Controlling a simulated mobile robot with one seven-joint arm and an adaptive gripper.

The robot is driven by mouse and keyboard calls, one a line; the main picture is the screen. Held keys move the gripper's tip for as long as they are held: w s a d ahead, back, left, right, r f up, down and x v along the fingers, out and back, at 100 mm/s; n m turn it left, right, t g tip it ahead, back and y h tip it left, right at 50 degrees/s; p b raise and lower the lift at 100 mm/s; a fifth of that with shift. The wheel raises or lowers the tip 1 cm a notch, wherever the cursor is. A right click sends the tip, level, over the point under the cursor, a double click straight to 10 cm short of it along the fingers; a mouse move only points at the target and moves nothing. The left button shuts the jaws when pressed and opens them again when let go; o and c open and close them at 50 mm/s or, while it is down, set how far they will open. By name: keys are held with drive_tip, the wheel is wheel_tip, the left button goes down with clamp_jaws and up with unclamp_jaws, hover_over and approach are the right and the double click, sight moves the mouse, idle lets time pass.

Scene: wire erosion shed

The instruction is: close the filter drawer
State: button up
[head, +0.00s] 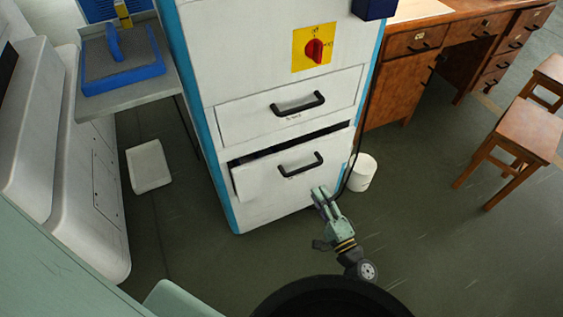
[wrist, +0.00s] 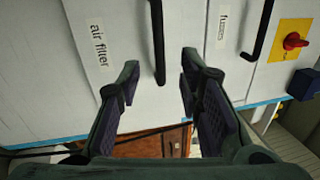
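The filter drawer (head: 258,181) is the lower drawer of a white cabinet. It stands partly open, with a dark gap above its front. Its black handle (head: 301,166) is at the upper middle of the front. In the wrist view the drawer front bears the label "air filter" (wrist: 97,45), and its handle (wrist: 157,40) appears between and beyond my fingertips. My gripper (head: 320,192) is open and empty, near the lower right of the drawer front, below and right of the handle. I cannot tell whether it touches the drawer.
The upper drawer (head: 240,119) looks shut. A red rotary switch (head: 315,50) on a yellow plate is above it. A white bin (head: 362,174) stands right of the cabinet. A wooden desk (head: 400,85) and stools (head: 527,130) are at right. Floor in front is clear.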

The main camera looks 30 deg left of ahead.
sight(303, 169)
drive_tip(key=shift+n, duration=0.3)
drive_tip(key=p+x, duration=0.3)
drive_tip(key=x, duration=0.7)
drive_tip(key=shift+w+a, duration=0.15)
drive_tip(key=shift+a, duration=0.1)
drive_tip(key=shift+c, duration=0.6)
clamp_jaws()
drive_tip(key=shift+a, duration=0.1)
